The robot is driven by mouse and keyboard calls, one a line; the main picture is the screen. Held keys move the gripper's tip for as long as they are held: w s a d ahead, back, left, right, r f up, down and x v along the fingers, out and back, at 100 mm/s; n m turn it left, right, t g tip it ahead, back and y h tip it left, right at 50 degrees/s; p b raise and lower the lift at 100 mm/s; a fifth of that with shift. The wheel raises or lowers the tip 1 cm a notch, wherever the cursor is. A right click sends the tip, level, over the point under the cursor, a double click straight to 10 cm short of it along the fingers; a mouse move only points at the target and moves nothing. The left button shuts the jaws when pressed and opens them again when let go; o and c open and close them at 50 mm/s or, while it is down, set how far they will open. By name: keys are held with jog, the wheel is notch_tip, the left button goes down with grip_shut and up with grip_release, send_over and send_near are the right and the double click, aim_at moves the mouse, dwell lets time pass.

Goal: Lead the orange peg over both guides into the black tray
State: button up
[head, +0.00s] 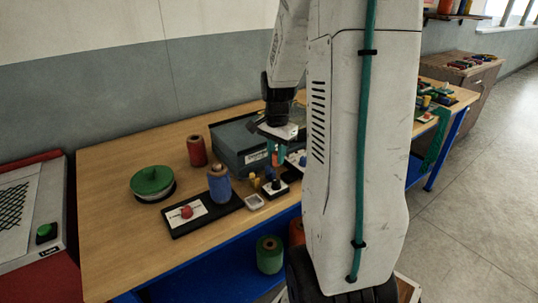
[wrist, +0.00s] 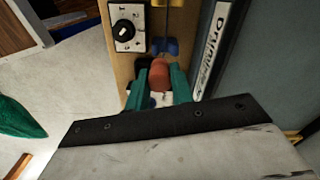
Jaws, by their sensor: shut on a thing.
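In the wrist view my gripper (wrist: 158,82) has two green fingers shut on the orange peg (wrist: 159,74), a short reddish-orange cylinder. In the head view my gripper (head: 276,157) hangs above the table in front of the grey box, and a little of the orange peg shows between the fingers. Small yellow pieces (head: 254,180) stand left of and below it; I cannot tell whether they are guides. A yellow rod and a blue piece (wrist: 166,46) lie just beyond the peg in the wrist view. I cannot surely make out the black tray.
The grey box (head: 238,148) stands close behind the gripper. A white plate with a black knob (wrist: 124,31) is beside the fingers. A blue spool (head: 219,186), a red button on a white plate (head: 186,212) and a green-lidded tin (head: 151,182) stand left. The table's front left is clear.

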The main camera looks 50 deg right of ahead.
jog(key=shift+s+d+f, duration=0.1)
jog(key=shift+s+d, duration=1.5)
jog(key=shift+d, duration=0.1)
jog(key=shift+f, duration=2.3)
jog(key=shift+a+f, duration=0.15)
jog(key=shift+f, duration=0.1)
jog(key=o, duration=1)
jog(key=shift+r, duration=0.1)
notch_tip(320, 180, up, 8)
jog(key=shift+f, duration=0.15)
